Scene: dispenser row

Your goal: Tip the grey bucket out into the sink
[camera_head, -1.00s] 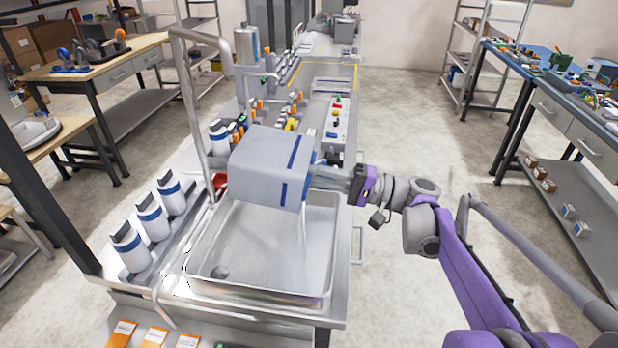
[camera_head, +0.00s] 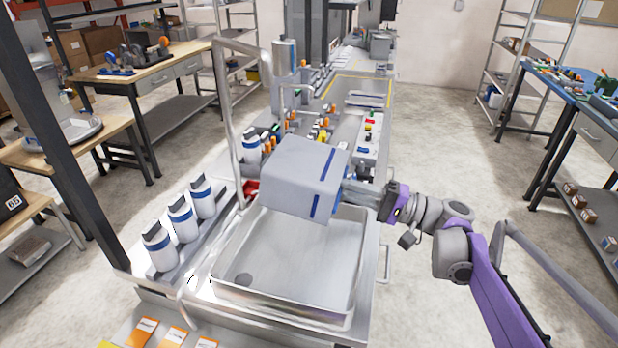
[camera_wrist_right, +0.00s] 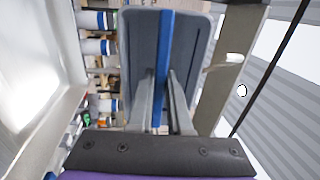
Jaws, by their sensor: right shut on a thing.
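The grey bucket (camera_head: 296,178) with blue stripes is tilted on its side above the far part of the sink (camera_head: 290,262). My right gripper (camera_head: 352,194) is shut on the bucket from its right side. The bucket's opening and inside are hidden from view. The visible sink floor looks bare apart from the dark drain at its left. My left gripper is not in view.
Several white bottles with blue bands (camera_head: 181,218) stand in a row left of the sink. A tall bent faucet pipe (camera_head: 226,110) rises close behind the bucket's left. A control panel (camera_head: 370,130) lies beyond. Orange-and-white packets (camera_head: 172,338) lie in front.

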